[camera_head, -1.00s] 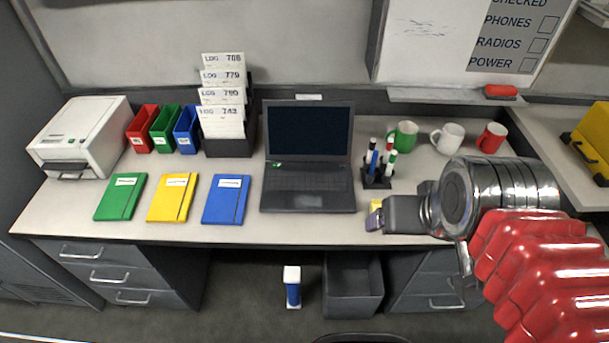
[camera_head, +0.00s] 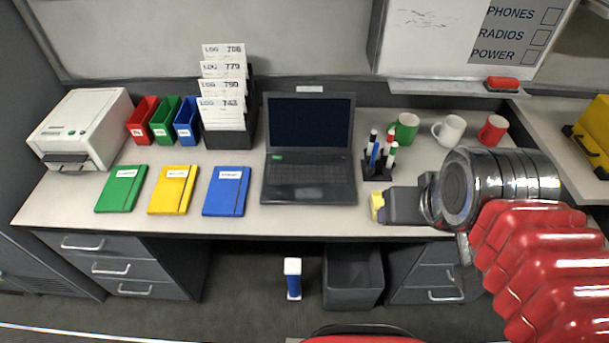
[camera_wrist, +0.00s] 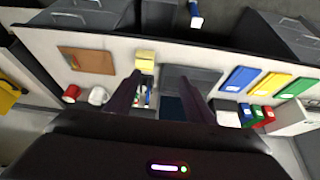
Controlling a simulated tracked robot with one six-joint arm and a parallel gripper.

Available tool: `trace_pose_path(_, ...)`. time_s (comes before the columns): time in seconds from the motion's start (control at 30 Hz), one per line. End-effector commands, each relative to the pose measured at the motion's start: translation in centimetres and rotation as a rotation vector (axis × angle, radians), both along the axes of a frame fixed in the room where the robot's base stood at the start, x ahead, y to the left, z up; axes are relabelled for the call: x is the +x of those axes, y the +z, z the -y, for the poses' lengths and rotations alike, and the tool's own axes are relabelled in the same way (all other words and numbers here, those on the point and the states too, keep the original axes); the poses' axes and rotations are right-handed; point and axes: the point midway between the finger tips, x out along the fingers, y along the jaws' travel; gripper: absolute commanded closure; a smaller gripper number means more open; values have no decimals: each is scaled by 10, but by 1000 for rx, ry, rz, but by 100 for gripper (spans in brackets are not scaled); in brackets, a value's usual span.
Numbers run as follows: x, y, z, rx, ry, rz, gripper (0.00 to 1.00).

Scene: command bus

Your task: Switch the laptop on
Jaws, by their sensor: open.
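The laptop (camera_head: 308,178) stands open at the middle of the desk, its screen (camera_head: 309,122) dark. A small green mark (camera_head: 277,157) shows at the keyboard's upper left; I cannot make out a power button. My gripper (camera_head: 382,207) is over the front of the desk, to the right of the laptop and apart from it. In the wrist view, my gripper (camera_wrist: 162,73) has its two dark fingers spread with nothing held. The laptop (camera_wrist: 186,74) appears beyond the fingers, partly covered by one of them.
A yellow block (camera_head: 377,206) lies by the gripper at the desk's front. A pen holder (camera_head: 376,168) with several markers stands right of the laptop. Mugs (camera_head: 449,129) stand behind my arm. A blue folder (camera_head: 226,190) lies left of the laptop, with bare desk between.

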Motion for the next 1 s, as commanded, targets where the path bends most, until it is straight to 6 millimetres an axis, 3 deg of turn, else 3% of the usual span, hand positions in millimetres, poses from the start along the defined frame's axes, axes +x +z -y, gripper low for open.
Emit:
trace_pose_path(0.67,0,0,0,0,0,0,99)
trace_pose_path(1.0,0,0,0,0,0,0,100)
